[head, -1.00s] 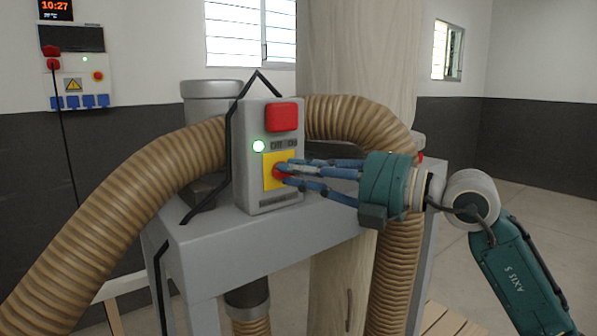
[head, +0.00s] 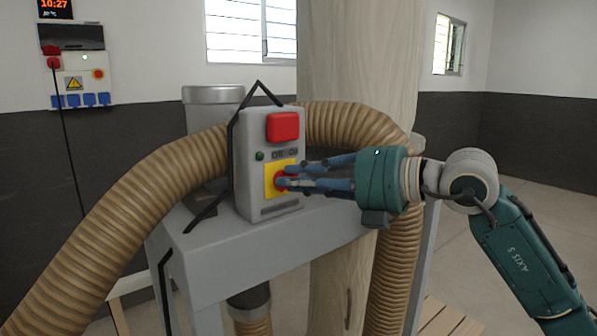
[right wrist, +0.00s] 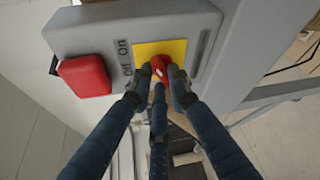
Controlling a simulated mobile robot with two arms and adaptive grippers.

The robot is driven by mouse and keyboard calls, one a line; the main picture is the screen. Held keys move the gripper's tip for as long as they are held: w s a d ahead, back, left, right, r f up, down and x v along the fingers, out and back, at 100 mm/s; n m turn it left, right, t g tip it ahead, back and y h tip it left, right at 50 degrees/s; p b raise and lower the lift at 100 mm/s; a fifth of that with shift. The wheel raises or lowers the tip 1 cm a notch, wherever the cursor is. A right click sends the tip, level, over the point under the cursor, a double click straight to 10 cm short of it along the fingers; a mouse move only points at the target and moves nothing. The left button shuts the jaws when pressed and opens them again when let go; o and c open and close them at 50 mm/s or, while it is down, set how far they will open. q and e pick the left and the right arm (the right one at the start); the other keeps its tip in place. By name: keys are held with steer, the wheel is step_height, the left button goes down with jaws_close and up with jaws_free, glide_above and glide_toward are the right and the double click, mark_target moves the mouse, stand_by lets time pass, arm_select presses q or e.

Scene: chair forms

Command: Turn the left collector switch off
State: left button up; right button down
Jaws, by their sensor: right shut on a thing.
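The collector switch box (head: 271,208) is a grey panel on the grey collector frame. It has a large red block (head: 283,127) at the top, a dark green lamp (head: 260,156), an Off/On label and a yellow plate (head: 270,180) with a red knob (head: 281,181). My right gripper (head: 287,180) reaches in from the right with its fingers shut on the red knob. In the right wrist view the fingers surround the knob (right wrist: 160,66) in front of the yellow plate (right wrist: 172,50). My left gripper is not in view.
Ribbed tan hoses (head: 120,222) arch on both sides of the box. A pale collector bag (head: 358,60) rises behind it. A wall panel (head: 80,75) with sockets hangs at the back left. Open floor (head: 530,200) lies to the right.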

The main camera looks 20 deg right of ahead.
steer(key=shift+s+a+f+n+h+b, duration=0.1)
steer(key=shift+a+n+h+b, duration=0.1)
steer(key=shift+n+h, duration=1.05)
steer(key=shift+s+a+r+n+h+b, duration=0.15)
steer(key=shift+n+h, duration=0.45)
steer(key=shift+n, duration=1.15)
steer(key=shift+w+a+f+n+h+b, duration=0.1)
steer(key=shift+a+f+n+h+b, duration=0.1)
steer(key=shift+n+h, duration=1.05)
steer(key=shift+n+y, duration=0.3)
steer(key=shift+n, duration=0.05)
steer(key=c, duration=1.6)
jaws_free()
steer(key=shift+c, duration=0.2)
